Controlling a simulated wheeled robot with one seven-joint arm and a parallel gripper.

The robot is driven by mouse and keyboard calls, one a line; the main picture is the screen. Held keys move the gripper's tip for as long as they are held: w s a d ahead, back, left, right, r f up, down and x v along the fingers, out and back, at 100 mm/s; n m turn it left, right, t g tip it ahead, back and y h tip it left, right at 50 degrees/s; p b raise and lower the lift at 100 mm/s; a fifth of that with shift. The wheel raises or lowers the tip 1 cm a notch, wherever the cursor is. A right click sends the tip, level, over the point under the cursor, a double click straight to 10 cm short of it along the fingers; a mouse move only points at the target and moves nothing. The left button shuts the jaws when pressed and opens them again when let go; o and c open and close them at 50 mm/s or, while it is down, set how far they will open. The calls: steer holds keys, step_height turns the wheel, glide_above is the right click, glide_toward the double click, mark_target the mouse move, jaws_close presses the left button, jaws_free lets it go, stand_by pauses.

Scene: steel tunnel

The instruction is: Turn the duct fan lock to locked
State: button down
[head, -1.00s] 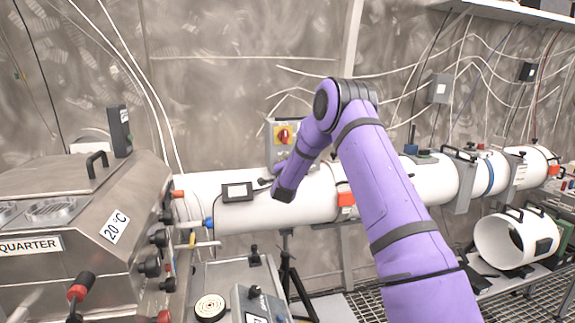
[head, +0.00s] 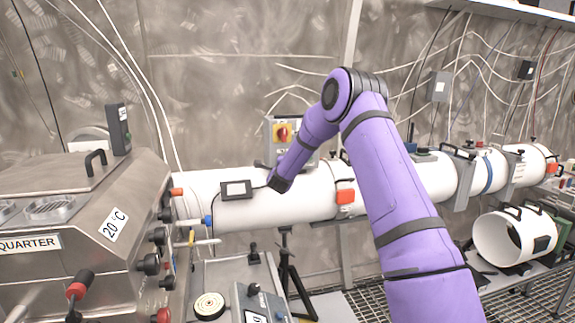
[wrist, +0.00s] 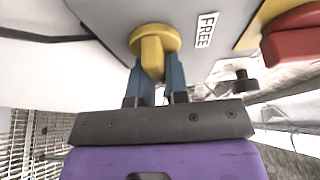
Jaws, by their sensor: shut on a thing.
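The yellow lock knob (wrist: 155,42) is a round disc with a raised grip bar, on a grey panel (wrist: 198,62) in the wrist view. A white label reading FREE (wrist: 206,30) is just right of it. My gripper (wrist: 157,75) is shut on the bar, with a blue finger on each side. There, my forearm hides the knob and the fingertips. No LOCKED label shows.
A red rotary switch (head: 282,133) on a yellow plate sits above the knob; it is close at the right in the wrist view (wrist: 292,35). The white duct (head: 205,188) runs below and in front of the box. A steel cabinet (head: 70,220) stands at left.

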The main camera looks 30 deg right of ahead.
stand_by(0.3)
steer(key=c, duration=1.1)
jaws_free()
steer(key=v, duration=1)
steer(key=shift+s+a, duration=0.3)
